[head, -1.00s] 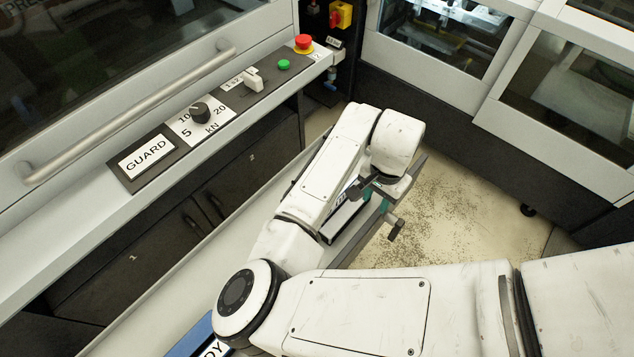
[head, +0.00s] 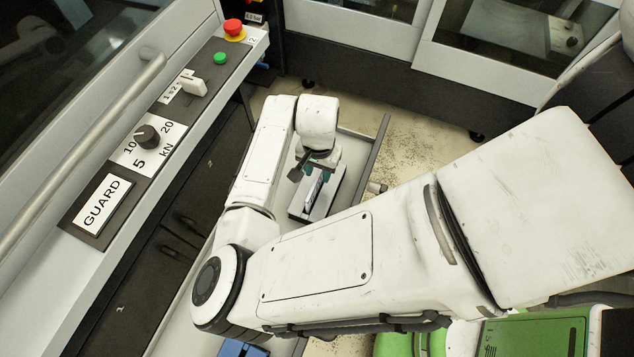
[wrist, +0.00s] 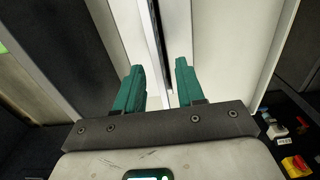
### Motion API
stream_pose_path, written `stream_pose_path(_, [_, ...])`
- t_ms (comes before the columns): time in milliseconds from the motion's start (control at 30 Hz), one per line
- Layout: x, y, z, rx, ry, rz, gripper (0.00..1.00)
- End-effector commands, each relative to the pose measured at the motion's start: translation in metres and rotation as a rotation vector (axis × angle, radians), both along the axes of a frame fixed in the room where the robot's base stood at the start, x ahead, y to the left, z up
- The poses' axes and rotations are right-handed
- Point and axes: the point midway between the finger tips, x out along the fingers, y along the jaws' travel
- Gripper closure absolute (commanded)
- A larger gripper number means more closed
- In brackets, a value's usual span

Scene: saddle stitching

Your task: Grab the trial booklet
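My gripper (head: 318,173) is at the far end of the long grey bench, low over a small pale block-like stand (head: 324,205). A thin, pale, upright piece with a dark edge, which looks like the trial booklet (head: 311,190), is at its fingers. In the wrist view my gripper (wrist: 158,88) has its two teal fingers apart. A thin upright edge, likely the booklet's (wrist: 154,45), runs between them, with gaps visible on both sides. The booklet's lower part and any print on it cannot be made out.
The control ledge on the left carries a GUARD label (head: 101,205), a black kN knob (head: 147,136), a white switch (head: 193,87), a green button (head: 220,58) and a red emergency stop (head: 233,27). A blue item (head: 242,348) lies on the bench's near end. Speckled floor lies right of the bench.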

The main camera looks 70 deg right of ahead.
Motion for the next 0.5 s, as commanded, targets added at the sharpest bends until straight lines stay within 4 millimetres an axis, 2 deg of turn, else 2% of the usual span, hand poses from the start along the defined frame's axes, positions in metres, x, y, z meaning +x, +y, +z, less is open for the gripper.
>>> stream_pose_path(167, [-0.001, 0.008, -0.023, 0.005, -0.001, 0.000, 0.62])
stream_pose_path(300, [-0.001, 0.007, -0.041, 0.002, -0.001, -0.001, 0.62])
stream_pose_path(500, [-0.001, 0.007, -0.047, 0.001, -0.002, 0.000, 0.62])
